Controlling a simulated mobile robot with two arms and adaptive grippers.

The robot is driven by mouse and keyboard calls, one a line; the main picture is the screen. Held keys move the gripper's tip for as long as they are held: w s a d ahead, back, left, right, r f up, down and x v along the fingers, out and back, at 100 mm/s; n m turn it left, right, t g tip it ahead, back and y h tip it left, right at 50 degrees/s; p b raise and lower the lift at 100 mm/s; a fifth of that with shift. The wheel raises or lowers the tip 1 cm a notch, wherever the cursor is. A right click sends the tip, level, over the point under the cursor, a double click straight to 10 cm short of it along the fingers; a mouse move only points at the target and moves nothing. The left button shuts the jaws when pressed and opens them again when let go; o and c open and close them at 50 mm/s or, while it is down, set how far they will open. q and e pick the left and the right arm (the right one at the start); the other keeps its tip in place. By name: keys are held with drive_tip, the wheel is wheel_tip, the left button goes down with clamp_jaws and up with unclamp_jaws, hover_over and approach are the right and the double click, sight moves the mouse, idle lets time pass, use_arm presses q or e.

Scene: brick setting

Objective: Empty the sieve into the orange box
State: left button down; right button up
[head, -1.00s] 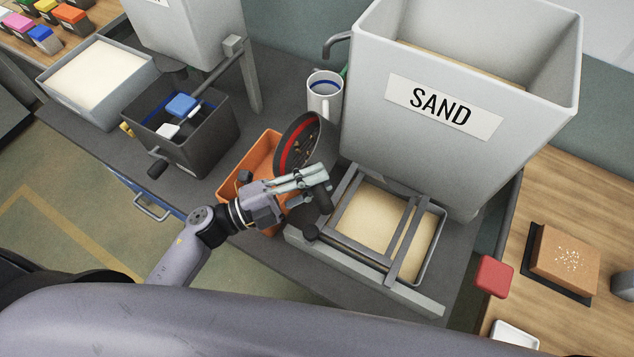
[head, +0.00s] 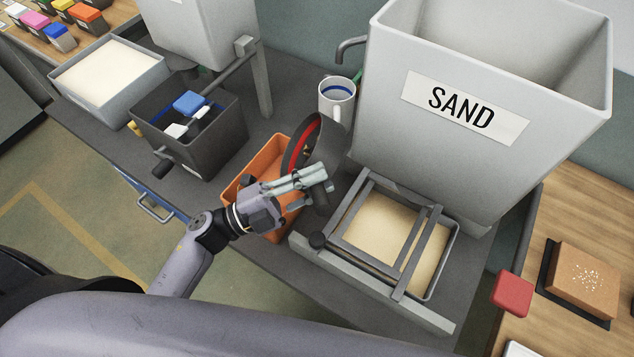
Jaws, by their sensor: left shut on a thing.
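The sieve (head: 318,138), a round dark pan with a red inner band, stands steeply tilted over the orange box (head: 264,160), its open side facing left. My left gripper (head: 318,182) is shut on the sieve's dark handle, in front of the box's right side. The gripper and sieve hide part of the box. I cannot make out what lies in the box, and the sieve's mesh is mostly turned out of sight. My right gripper is not in view.
A white mug (head: 336,98) stands just behind the sieve. The large SAND hopper (head: 440,150) and a framed sand tray (head: 330,246) are at the right. A dark bin (head: 222,148) with blue and white items stands left of the box.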

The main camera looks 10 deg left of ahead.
use_arm(q)
drive_tip(key=shift+a+n+t+h+b, duration=0.35)
drive_tip(key=shift+a+t+b, duration=0.2)
drive_tip(key=shift+b, duration=0.8)
